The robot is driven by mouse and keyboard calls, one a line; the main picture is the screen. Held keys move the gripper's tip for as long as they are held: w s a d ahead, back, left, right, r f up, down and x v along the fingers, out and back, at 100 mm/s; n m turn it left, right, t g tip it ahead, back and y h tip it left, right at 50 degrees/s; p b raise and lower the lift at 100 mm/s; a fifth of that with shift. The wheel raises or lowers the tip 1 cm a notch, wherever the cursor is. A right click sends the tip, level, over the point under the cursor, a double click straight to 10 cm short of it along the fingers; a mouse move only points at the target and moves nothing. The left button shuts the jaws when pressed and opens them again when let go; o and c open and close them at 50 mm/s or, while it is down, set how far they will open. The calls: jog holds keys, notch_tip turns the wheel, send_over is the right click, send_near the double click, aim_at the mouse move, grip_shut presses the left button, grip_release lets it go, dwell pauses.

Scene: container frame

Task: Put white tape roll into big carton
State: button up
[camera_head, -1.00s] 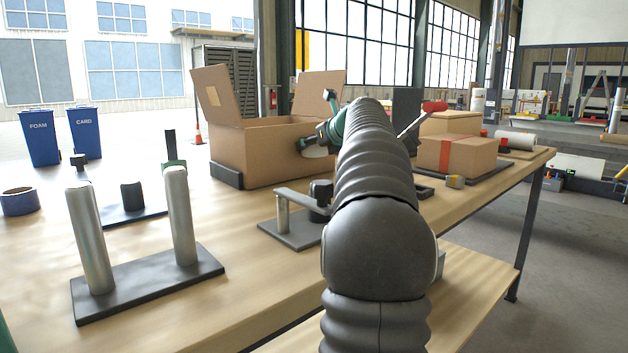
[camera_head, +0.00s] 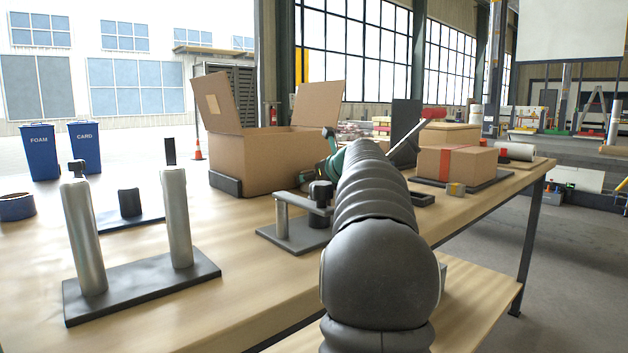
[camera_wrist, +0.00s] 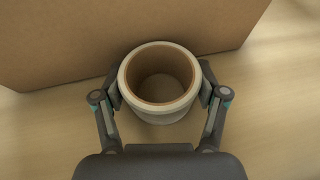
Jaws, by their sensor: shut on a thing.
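The white tape roll (camera_wrist: 160,117) is a pale ring with a brown inner wall, seen from above in the wrist view. My gripper (camera_wrist: 161,92) is shut on it, one finger on each side. The big carton (camera_wrist: 60,50) is a brown wall just beyond the roll; the wrist view does not show clearly whether they touch. In the head view the big carton (camera_head: 262,165) stands on the bench with its top open and flaps raised. My arm hides most of the gripper there, and the roll cannot be made out clearly.
A metal fixture (camera_head: 300,232) stands on the bench in front of the carton. A plate with two upright posts (camera_head: 150,285) is nearer left, and a blue tape roll (camera_head: 17,207) lies far left. A closed carton with red tape (camera_head: 455,164) is on the right.

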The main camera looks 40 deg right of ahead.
jog(key=o, duration=1.1)
jog(key=shift+o, duration=0.2)
